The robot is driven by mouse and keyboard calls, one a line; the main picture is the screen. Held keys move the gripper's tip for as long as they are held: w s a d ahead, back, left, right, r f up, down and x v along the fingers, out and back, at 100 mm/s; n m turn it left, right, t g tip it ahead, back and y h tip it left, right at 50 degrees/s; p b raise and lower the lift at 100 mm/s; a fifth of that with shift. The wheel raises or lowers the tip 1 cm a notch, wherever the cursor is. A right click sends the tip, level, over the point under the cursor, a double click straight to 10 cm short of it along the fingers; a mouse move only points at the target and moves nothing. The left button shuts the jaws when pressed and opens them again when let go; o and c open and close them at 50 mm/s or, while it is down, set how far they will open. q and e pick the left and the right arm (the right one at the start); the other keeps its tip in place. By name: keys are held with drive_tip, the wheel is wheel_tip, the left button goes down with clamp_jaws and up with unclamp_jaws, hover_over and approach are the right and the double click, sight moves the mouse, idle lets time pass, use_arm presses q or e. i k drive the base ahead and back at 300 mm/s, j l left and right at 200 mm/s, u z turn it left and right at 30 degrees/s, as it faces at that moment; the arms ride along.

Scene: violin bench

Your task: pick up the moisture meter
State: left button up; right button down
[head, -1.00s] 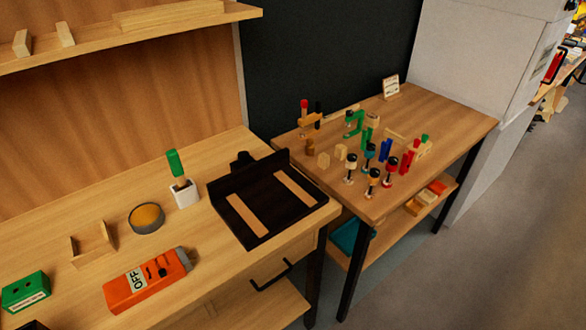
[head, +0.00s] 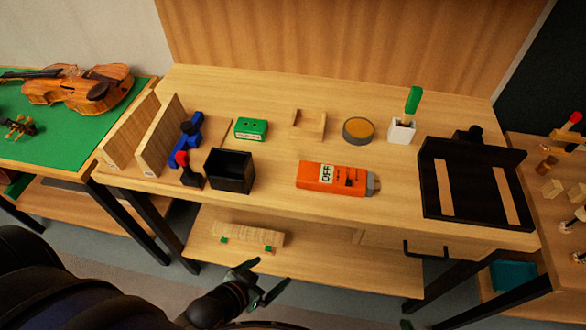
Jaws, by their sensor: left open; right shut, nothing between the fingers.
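The moisture meter appears to be the orange handheld device (head: 334,178) with a light display reading OFF and a grey right end. It lies flat on the wooden bench, near the front edge at the middle. My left gripper (head: 271,273) is open and empty, low in front of the bench, below and left of the orange device and well apart from it. My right gripper is not in view.
A black open box (head: 230,172) stands left of the device, and a green box (head: 251,128) lies behind it. A round tin (head: 358,131), white holder (head: 402,131) and black tray (head: 472,183) stand around it. The bench top (head: 280,200) is bare beside the device.

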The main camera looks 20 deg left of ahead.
sight(317, 177)
drive_tip(key=u, duration=1.85)
drive_tip(key=l+z, duration=0.15)
drive_tip(key=z, duration=1.3)
drive_tip(key=k+j+z, duration=0.2)
drive_tip(key=z, duration=0.15)
drive_tip(key=k+j+z, duration=0.15)
drive_tip(key=k+z, duration=0.2)
drive_tip(key=k+j+z, duration=0.1)
drive_tip(key=z, duration=0.25)
drive_tip(key=k, duration=0.1)
